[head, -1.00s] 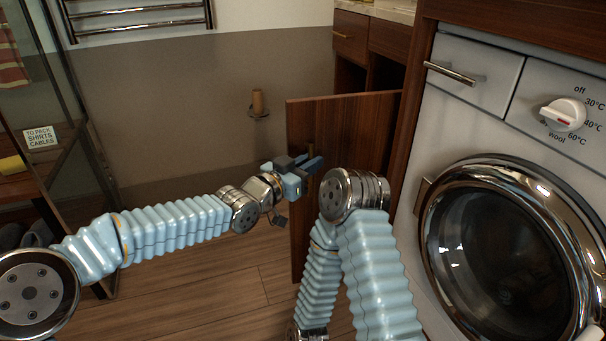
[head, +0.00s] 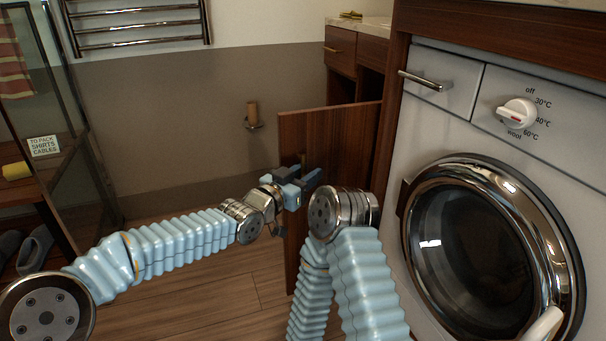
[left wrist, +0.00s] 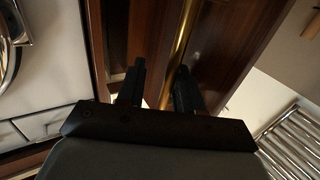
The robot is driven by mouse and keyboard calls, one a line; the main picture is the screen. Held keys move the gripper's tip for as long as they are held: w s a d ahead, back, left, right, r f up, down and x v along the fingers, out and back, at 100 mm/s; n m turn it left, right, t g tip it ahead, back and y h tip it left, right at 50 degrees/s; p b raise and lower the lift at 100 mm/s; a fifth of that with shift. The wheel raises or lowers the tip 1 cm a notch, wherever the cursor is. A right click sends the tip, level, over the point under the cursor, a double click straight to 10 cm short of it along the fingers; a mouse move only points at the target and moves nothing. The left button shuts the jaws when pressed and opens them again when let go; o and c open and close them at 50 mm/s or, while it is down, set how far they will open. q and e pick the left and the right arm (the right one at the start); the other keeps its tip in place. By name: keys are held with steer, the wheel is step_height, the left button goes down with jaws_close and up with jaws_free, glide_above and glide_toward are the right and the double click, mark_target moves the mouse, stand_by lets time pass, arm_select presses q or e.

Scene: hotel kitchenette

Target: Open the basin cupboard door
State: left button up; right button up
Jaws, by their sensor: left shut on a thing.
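The basin cupboard door (head: 340,135) is a dark brown wooden panel. It stands swung out from the cabinet, beside the washing machine. Its handle (left wrist: 181,48) is an upright brass bar, seen in the left wrist view running down between the fingers. My left gripper (head: 304,178) reaches the door's front near its free edge and is shut on the handle; its fingers also show in the left wrist view (left wrist: 160,88).
A washing machine (head: 440,135) with a round chrome-rimmed door stands close on the right. A drawer unit (head: 341,50) is behind the door. A glass-sided shelf (head: 75,130) stands at left. A holder with a brown roll (head: 253,114) is on the wall. Wooden floor is clear at centre left.

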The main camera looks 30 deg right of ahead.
arm_select(q)
steer(key=shift+s, duration=0.1)
steer(key=v, duration=1.3)
steer(key=shift+a, duration=0.4)
